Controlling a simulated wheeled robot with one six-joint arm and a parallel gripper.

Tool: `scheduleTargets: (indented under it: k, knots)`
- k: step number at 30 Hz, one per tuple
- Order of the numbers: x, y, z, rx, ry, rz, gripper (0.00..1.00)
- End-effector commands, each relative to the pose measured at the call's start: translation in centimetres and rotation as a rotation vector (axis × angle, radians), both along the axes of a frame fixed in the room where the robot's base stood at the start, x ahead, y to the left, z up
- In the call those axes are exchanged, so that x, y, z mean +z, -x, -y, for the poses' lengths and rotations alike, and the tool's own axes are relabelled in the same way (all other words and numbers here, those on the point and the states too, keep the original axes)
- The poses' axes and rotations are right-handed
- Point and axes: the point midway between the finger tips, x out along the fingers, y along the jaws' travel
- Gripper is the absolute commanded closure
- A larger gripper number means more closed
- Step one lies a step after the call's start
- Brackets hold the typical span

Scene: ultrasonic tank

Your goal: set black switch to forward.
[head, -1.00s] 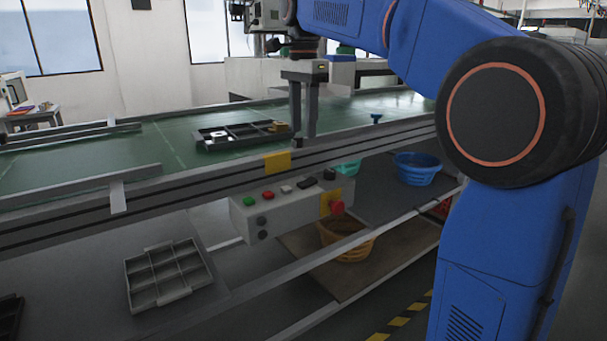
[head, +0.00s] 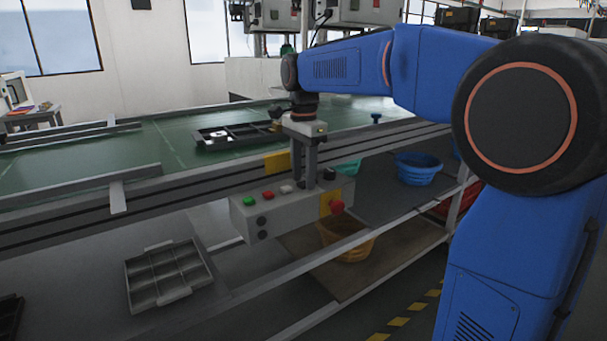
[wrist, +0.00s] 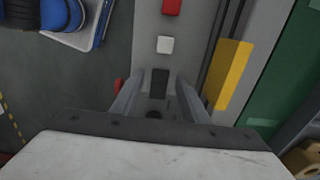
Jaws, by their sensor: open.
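The grey control box (head: 290,212) hangs on the conveyor's near side, with a row of controls on its top. In the wrist view a black rectangular switch (wrist: 158,83) lies between the two fingers of my gripper (wrist: 161,78), with a gap on each side. The switch's setting cannot be told. A round black control (wrist: 153,114) sits just beside it, close to the gripper's body. In the head view my gripper (head: 304,178) points down over the box top, open, and its fingers hide the switch. Another black control (head: 329,174) shows right of the fingers.
Green (head: 249,201), red (head: 268,195) and white (head: 287,189) buttons lie left of the fingers. The conveyor rail (head: 200,184) runs close behind. A black tray (head: 215,145) sits on the belt.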

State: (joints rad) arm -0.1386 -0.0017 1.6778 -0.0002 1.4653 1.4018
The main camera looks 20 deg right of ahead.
Motion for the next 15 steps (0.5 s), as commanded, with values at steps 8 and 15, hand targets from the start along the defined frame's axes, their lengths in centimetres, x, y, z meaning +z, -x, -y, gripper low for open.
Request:
scheduleTargets:
  k: [8,15]
  knots:
    - [-0.04,0.0,0.0,0.0,0.0,0.0,0.67]
    - [-0.03,0.0,0.0,0.0,0.0,0.0,1.0]
